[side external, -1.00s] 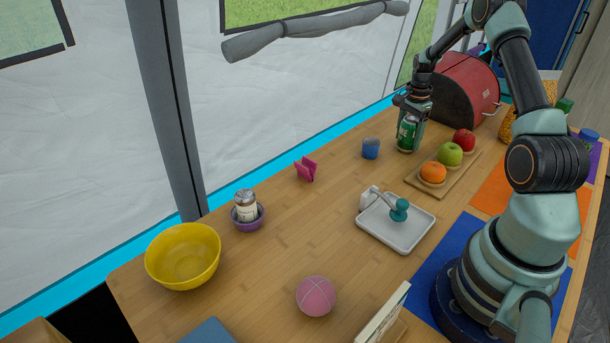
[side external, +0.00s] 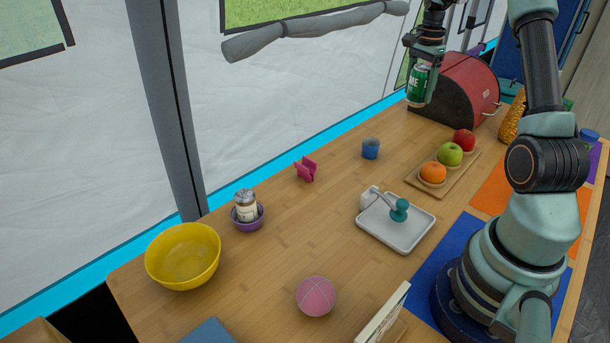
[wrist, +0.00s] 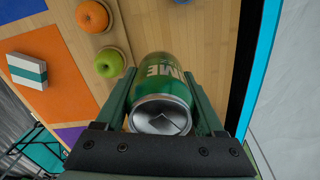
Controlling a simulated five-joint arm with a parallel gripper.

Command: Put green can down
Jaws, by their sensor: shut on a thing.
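My gripper (side external: 421,84) is shut on the green can (side external: 418,83) and holds it upright in the air in the side view. The can is in front of the red bread bin's left end, well above the wooden table (side external: 290,240). In the wrist view the green can (wrist: 166,82) sits between the two fingers (wrist: 163,100), its silver end facing the camera. Part of the can's sides is hidden by the fingers.
A board (side external: 457,176) with an orange, a green apple and a red apple lies right of and below the can. A blue cup (side external: 370,148) stands nearby. The red bin (side external: 470,85) is behind. A white tray (side external: 415,236) holds a teal-headed tool. Bare wood lies left of the fruit board.

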